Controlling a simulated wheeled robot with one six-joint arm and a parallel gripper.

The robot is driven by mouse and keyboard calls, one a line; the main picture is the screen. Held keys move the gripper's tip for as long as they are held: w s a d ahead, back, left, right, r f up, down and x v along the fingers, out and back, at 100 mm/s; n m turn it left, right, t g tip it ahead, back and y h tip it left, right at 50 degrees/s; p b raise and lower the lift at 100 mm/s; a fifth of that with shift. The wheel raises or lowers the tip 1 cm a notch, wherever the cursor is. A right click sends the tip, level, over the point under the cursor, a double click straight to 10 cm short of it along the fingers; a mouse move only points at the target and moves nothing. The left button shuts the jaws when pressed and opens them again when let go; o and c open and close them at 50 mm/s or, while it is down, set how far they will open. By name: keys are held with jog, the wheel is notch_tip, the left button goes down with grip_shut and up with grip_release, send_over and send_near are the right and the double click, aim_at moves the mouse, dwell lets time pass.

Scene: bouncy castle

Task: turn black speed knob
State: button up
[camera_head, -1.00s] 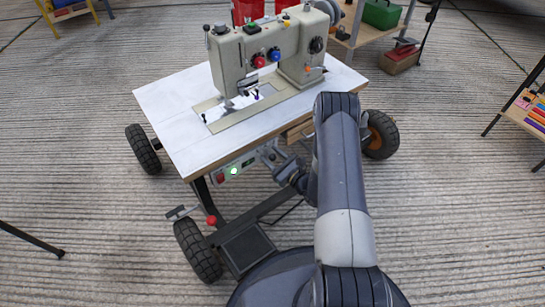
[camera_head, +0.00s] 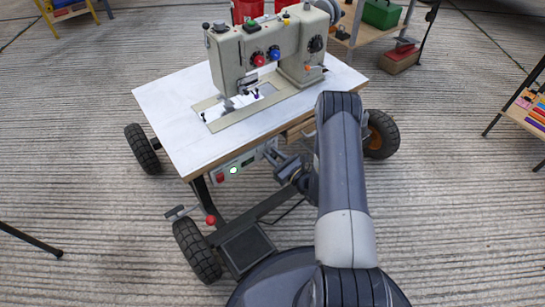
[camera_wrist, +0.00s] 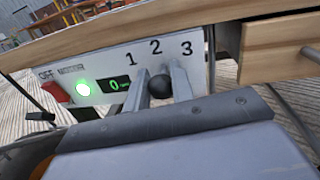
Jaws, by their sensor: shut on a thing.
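The black speed knob (camera_wrist: 159,87) is a round dark knob on the white control panel (camera_wrist: 105,69) under the tabletop, below the numbers 1, 2 and 3. My gripper (camera_wrist: 161,82) is shut on it, one finger on each side, in the wrist view. In the head view my gripper (camera_head: 273,156) is at the panel under the table's front edge, and I cannot make out the knob there. The panel's small display (camera_wrist: 115,85) appears to read 0. A green light (camera_wrist: 83,89) is lit beside a red switch (camera_wrist: 56,92).
The sewing machine (camera_head: 265,50) stands on the white tabletop (camera_head: 175,105) above the panel. A wooden drawer (camera_wrist: 280,48) is right of the panel, close to my gripper. The table frame has black wheels (camera_head: 142,148).

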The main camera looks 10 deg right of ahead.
jog(key=shift+w+d+f+m+b, duration=0.1)
jog(key=shift+d+m+b, duration=0.15)
jog(key=shift+m, duration=0.5)
jog(key=shift+w+d+f+m+b, duration=0.15)
jog(key=shift+m+b, duration=0.2)
jog(key=shift+m, duration=0.45)
jog(key=shift+s+d+f+m+b, duration=0.1)
jog(key=shift+d+m+b, duration=0.15)
jog(key=shift+m, duration=0.5)
grip_shut()
jog(key=shift+w+t, duration=0.1)
jog(key=shift+t, duration=0.2)
jog(key=o, duration=0.9)
grip_release()
jog(key=shift+r, duration=0.1)
jog(key=p+v, duration=0.2)
jog(key=v, duration=0.9)
jog(key=shift+w+p, duration=0.1)
jog(key=shift+p, duration=0.25)
